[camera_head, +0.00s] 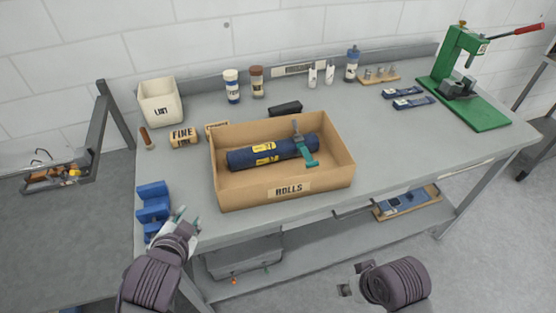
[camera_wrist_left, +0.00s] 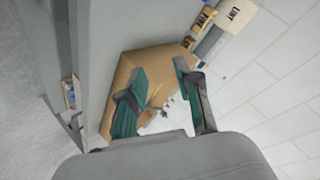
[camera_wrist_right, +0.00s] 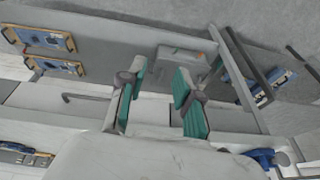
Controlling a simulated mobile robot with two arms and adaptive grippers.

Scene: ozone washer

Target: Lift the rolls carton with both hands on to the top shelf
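The rolls carton (camera_head: 288,188), an open brown box marked ROLLS, sits on the grey workbench. I cannot identify the top shelf.
A blue holder (camera_head: 152,205) stands close to my left gripper. A green press (camera_head: 462,95) is at the right. A lower shelf (camera_head: 300,275) runs underneath.

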